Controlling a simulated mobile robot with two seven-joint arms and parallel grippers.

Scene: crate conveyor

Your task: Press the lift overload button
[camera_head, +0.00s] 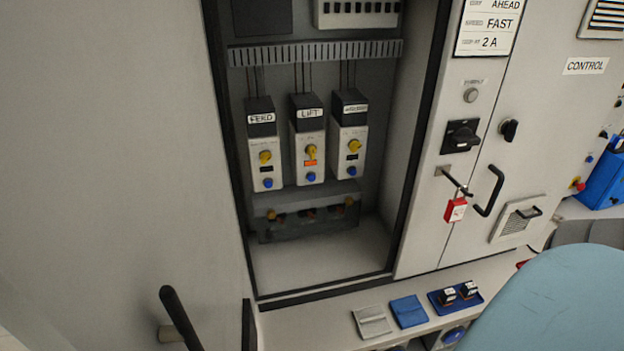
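The overload unit labelled LIFT (308,138) is the middle one of three in the open cabinet. It has a black top, a yellow dial (311,152), a small lit orange-red window (311,163) and a blue button (311,177) near its bottom. The button is unobstructed in the head view. The FEED unit (262,145) stands to its left and a third unit (349,137) to its right; their windows are dark. Neither of my grippers is in view.
The open door with a black handle (178,318) fills the left. A red padlock (455,210) hangs at the right panel beside a door handle (490,190). A ledge below holds a grey pouch (372,321), a blue pouch (408,311) and a blue tray (436,300).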

